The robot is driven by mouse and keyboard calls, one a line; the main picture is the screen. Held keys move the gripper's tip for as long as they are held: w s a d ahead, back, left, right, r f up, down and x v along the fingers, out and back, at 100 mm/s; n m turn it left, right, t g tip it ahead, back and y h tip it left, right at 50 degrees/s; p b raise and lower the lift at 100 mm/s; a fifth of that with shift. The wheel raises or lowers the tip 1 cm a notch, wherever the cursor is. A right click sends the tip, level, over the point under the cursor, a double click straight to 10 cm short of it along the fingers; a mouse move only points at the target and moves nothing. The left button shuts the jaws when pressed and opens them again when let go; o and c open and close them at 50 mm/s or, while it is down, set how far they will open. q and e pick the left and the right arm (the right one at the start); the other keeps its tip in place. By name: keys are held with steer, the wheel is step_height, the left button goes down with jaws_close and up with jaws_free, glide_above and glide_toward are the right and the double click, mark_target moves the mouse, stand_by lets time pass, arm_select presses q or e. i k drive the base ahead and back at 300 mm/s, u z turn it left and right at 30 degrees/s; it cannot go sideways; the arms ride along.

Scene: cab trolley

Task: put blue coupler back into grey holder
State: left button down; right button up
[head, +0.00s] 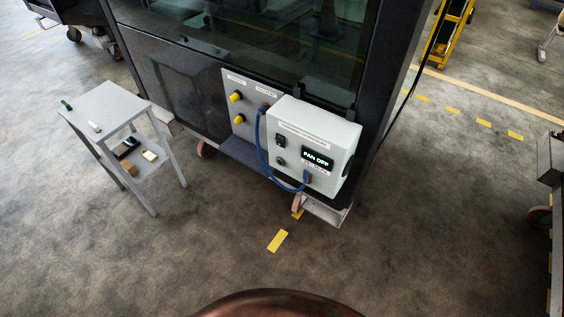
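A blue hose (262,147) loops from the grey panel (234,76) on the dark cab to the front of a light grey control box (290,118). Its upper end meets a small brownish fitting (263,107) on the panel. Its lower end has a blue coupler-like piece (306,176) at the lower right of the box front, below a display reading "FAN OFF" (317,159). The coupler is too small to tell how it is seated. I cannot make out a separate grey holder. Neither of my grippers is in view.
A small grey two-level trolley (112,113) stands at left with small items on both levels. Two yellow knobs (236,97) sit on the panel. A yellow frame (450,35) stands at the upper right. The floor in front of the cab is clear.

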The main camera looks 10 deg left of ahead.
mark_target(262, 111)
steer(key=k, duration=0.6)
steer(key=u, duration=0.6)
steer(key=i, duration=1.15)
steer(key=z, duration=0.6)
